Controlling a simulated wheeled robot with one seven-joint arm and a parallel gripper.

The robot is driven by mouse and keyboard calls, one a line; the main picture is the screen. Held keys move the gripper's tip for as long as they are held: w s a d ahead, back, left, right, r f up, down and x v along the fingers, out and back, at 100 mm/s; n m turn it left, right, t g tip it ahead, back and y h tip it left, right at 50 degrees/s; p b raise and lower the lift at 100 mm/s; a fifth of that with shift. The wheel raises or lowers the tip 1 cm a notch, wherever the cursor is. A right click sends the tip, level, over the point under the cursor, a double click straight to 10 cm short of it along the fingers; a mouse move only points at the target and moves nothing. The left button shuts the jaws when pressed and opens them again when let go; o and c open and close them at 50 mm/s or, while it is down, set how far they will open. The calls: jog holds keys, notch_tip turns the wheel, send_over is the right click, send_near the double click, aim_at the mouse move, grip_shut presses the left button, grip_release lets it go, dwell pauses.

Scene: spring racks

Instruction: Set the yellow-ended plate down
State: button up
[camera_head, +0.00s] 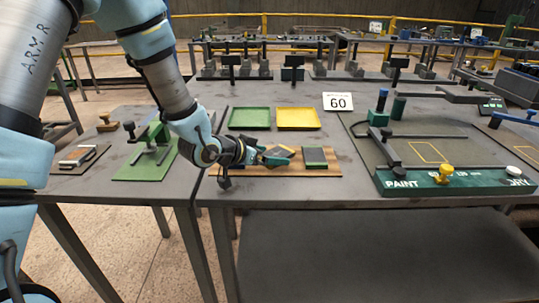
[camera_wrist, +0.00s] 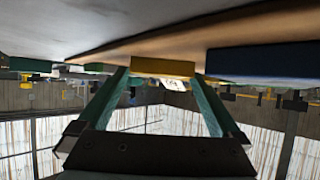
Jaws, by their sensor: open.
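The yellow-ended plate (camera_head: 286,148) is at the wooden board (camera_head: 330,170), by my gripper's tips. Its yellow end (camera_wrist: 163,67) shows between my two fingers in the wrist view, which looks upside down. My gripper (camera_head: 275,155) is low over the board, with its fingers (camera_wrist: 160,78) apart on either side of the yellow end. The plate appears to rest on the board; the fingers and arm partly hide it. I cannot tell whether either finger touches it.
A dark green-topped plate (camera_head: 314,156) lies on the board just right; its dark end (camera_wrist: 262,62) also shows. Behind are a green tray (camera_head: 249,118), a yellow tray (camera_head: 298,118) and a "60" sign (camera_head: 338,101). The PAINT fixture (camera_head: 425,183) stands right.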

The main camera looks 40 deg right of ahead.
jog(key=shift+r, duration=0.25)
jog(key=b+v, duration=0.1)
jog(key=v, duration=1.1)
jog(key=shift+f, duration=0.15)
jog(key=shift+a, duration=0.1)
